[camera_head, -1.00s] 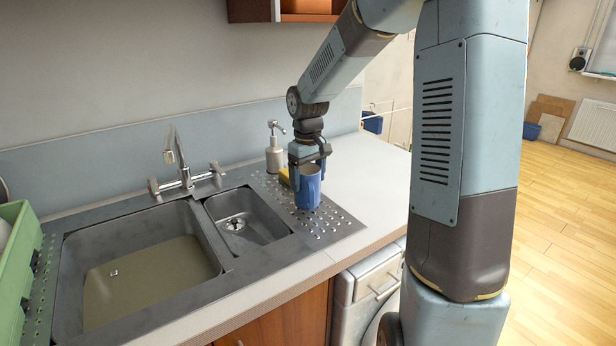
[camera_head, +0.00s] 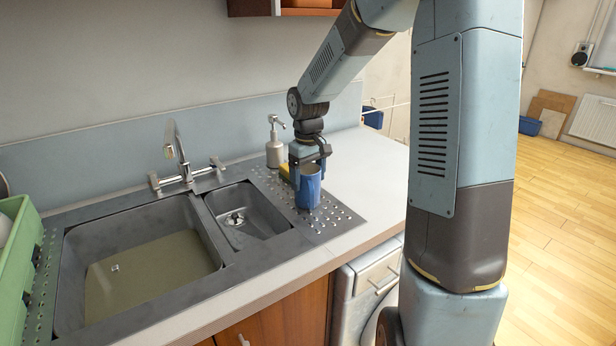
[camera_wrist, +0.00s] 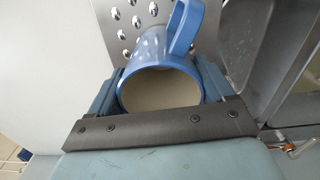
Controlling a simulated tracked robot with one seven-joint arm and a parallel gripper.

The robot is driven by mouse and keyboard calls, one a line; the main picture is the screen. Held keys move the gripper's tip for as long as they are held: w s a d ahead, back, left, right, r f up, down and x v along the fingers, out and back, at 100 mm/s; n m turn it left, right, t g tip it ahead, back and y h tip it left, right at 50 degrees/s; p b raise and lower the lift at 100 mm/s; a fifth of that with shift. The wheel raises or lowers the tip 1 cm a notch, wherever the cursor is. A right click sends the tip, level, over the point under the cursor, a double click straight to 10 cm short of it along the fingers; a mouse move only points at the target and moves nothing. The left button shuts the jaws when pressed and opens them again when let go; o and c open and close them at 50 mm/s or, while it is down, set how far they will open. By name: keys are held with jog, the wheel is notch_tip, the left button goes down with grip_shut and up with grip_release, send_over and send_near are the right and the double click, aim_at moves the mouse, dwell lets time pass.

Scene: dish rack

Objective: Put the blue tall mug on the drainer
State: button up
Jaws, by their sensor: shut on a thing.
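The blue tall mug (camera_head: 308,190) is upright at the studded metal drainer (camera_head: 335,221) to the right of the small sink basin. My gripper (camera_head: 309,168) is over it from above, shut on the mug. In the wrist view the mug (camera_wrist: 160,62) sits between the two fingers (camera_wrist: 160,92), with its open top facing the camera and its handle pointing away. Studs of the drainer (camera_wrist: 125,18) show behind it. I cannot tell whether the mug's base touches the drainer.
A soap dispenser (camera_head: 275,148) stands behind the mug, with a yellow sponge (camera_head: 285,172) partly hidden beside the gripper. The tap (camera_head: 178,160) and two basins are to the left. A green rack (camera_head: 18,262) is at the far left. The white countertop (camera_head: 370,165) at right is clear.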

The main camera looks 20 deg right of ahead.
jog(key=shift+f, duration=0.15)
jog(key=o, duration=1.1)
jog(key=shift+o, duration=0.2)
notch_tip(320, 180, up, 14)
jog(key=shift+f, duration=0.15)
jog(key=shift+c, duration=0.5)
grip_shut()
dwell(0.3)
dwell(0.3)
notch_tip(320, 180, up, 12)
dwell(1.9)
